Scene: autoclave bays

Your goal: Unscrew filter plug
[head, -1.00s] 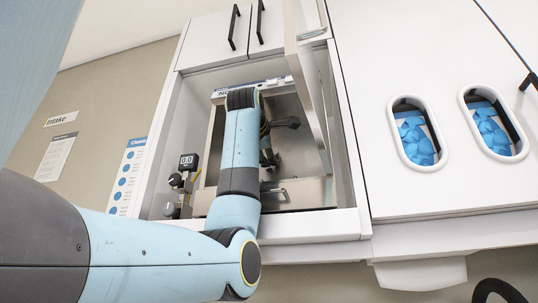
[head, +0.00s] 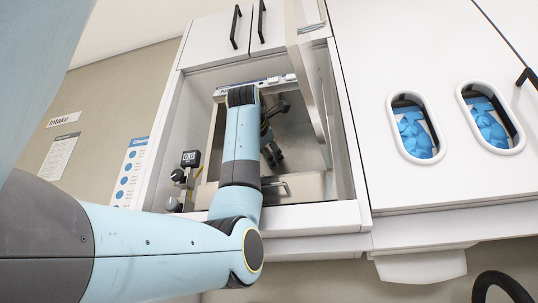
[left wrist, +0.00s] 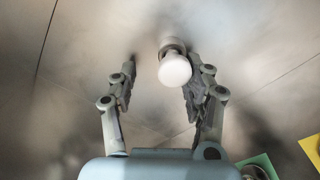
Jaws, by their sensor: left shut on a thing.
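The filter plug (left wrist: 175,69) is a round white knob on a grey neck against a metal wall in the left wrist view. My left gripper (left wrist: 158,84) has its two fingers part-closed around it. The knob sits against the right finger, and a gap shows toward the left finger in this view. In the head view my left gripper (head: 272,154) is inside the open metal chamber (head: 303,145); the plug cannot be made out there. My right gripper is not in view.
The chamber door (head: 323,100) stands open on the right. A metal handle (head: 277,187) lies near the front edge of the chamber. A small gauge reading 0.0 (head: 190,158) is at the left. Two oval openings with blue contents (head: 415,133) are in the right panel.

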